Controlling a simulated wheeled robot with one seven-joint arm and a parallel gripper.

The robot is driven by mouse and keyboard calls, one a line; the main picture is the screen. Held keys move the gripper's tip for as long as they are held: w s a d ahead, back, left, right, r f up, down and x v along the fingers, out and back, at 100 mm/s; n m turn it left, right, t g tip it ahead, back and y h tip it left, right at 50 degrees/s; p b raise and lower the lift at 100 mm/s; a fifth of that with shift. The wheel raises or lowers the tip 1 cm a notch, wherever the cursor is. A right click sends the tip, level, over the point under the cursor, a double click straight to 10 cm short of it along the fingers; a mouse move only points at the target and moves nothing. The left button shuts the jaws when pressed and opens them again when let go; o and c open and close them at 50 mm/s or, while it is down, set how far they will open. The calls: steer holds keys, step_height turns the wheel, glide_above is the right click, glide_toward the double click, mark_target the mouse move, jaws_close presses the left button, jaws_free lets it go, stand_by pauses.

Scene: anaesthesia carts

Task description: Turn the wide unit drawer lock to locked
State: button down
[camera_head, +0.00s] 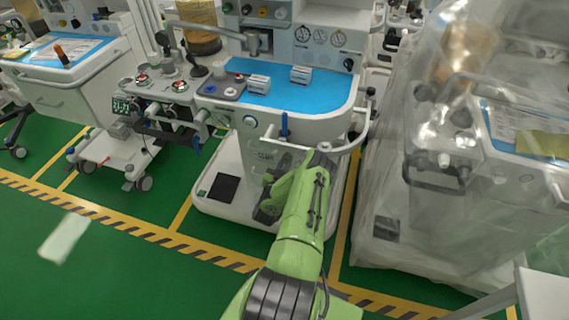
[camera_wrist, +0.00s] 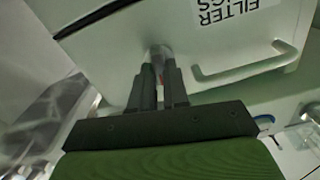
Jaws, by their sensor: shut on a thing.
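The wide unit (camera_head: 340,125) with the blue worktop stands in the middle of the head view, and my green arm reaches its front. In the wrist view, a pale drawer front (camera_wrist: 110,52) carries a small grey round lock (camera_wrist: 159,51) with a bit of red by the fingertips. My gripper (camera_wrist: 159,68) is shut on the lock, one dark finger on each side. The fingers hide much of the lock, so I cannot tell its setting. In the head view my arm hides the lock.
A bar handle (camera_wrist: 245,70) and a "FILTER" label (camera_wrist: 222,8) lie right of the lock in the wrist view. A plastic-covered cart (camera_head: 430,210) stands close on the right, another cart (camera_head: 75,80) on the left. Green floor (camera_head: 100,260) is clear in front.

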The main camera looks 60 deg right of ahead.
steer(key=m+p, duration=0.1)
steer(key=m, duration=0.2)
steer(key=shift+m, duration=0.3)
steer(key=shift+s+f+m+b, duration=0.1)
steer(key=shift+m+b, duration=0.1)
steer(key=shift+m, duration=2.8)
steer(key=shift+s+f+m+b, duration=0.1)
steer(key=shift+m+b, duration=0.1)
steer(key=shift+m, duration=3.1)
steer(key=c, duration=1.1)
jaws_free()
